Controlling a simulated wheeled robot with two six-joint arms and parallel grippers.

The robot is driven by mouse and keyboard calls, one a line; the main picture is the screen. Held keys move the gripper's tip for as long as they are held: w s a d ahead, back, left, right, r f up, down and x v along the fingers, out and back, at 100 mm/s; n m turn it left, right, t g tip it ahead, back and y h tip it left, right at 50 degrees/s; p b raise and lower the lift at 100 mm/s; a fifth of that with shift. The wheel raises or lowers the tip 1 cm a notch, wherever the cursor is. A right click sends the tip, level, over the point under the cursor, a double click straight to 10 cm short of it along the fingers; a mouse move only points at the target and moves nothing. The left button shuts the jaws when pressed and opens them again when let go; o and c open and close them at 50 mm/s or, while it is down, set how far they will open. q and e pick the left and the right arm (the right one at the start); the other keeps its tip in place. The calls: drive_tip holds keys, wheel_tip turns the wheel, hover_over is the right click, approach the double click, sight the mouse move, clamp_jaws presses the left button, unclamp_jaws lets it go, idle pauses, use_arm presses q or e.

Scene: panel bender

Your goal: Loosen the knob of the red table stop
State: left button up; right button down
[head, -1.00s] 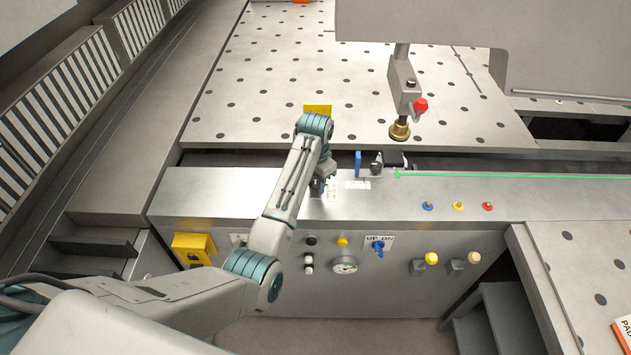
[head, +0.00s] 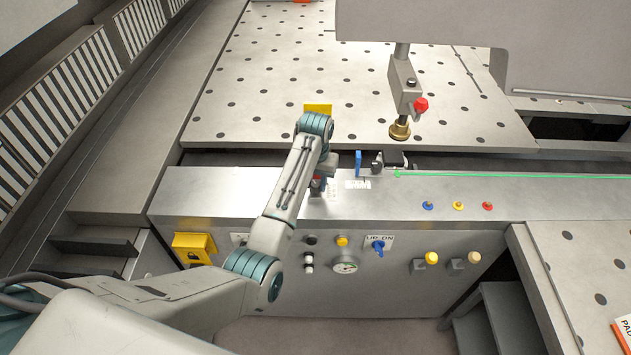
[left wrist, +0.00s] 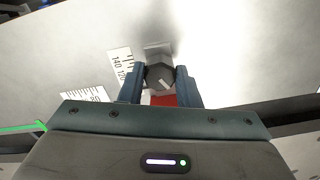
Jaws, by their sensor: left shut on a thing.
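The dark grey knob (left wrist: 159,77) with a white mark shows in the left wrist view, between the two blue fingers of my left gripper (left wrist: 159,84). The fingers are shut on the knob from both sides. A piece of the red table stop (left wrist: 163,100) shows just below the knob, partly hidden by the gripper body. In the head view my left gripper (head: 320,183) is over the front rail, and my own forearm and wrist hide most of it and the stop. My right gripper is not in view.
A blue stop (head: 358,163) stands on the rail just right of my gripper. A green line (head: 480,175) runs along the rail to the right.

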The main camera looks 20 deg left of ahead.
use_arm(q)
drive_tip(key=n, duration=1.2)
idle(0.6)
drive_tip(key=o, duration=1)
